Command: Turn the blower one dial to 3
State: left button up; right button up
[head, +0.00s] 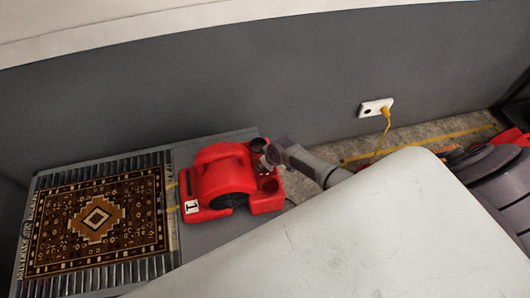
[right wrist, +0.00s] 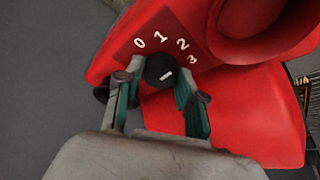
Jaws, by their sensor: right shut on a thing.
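The red blower (head: 220,178) stands on a grey platform, right of a patterned rug. In the right wrist view its red panel (right wrist: 130,60) carries the white numbers 0, 1, 2 and 3 in an arc around a black dial (right wrist: 155,67). A short white mark on the dial's lower right slants toward the 3 side; I cannot tell exactly where it points. My right gripper (right wrist: 160,88) is shut on the dial, one finger on each side. In the head view this gripper (head: 268,158) reaches the blower's right end and hides the dial. My left gripper is not in view.
The brown rug (head: 60,222) lies on the grey platform (head: 200,236) left of the blower. A grey wall (head: 200,90) runs behind. A white socket (head: 369,107) holds a yellow plug and cord (head: 382,135). A large pale surface (head: 390,215) fills the right foreground.

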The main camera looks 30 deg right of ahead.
jog(key=m, duration=0.1)
jog(key=m+h+p, duration=0.1)
jog(key=m, duration=0.1)
jog(key=shift+a+r+m+p, duration=0.15)
jog(key=shift+a+m+p, duration=0.05)
jog(key=shift+m+p, duration=0.1)
jog(key=shift+m+h, duration=0.5)
jog(key=shift+m, duration=0.3)
jog(key=shift+m+h, duration=0.4)
jog(key=shift+m, duration=0.7)
jog(key=shift+w, duration=0.1)
jog(key=o, duration=1.1)
jog(key=shift+o, duration=0.2)
jog(key=v, duration=1.1)
jog(key=shift+a+r, duration=0.15)
jog(key=shift+r, duration=0.15)
jog(key=shift+s, duration=0.3)
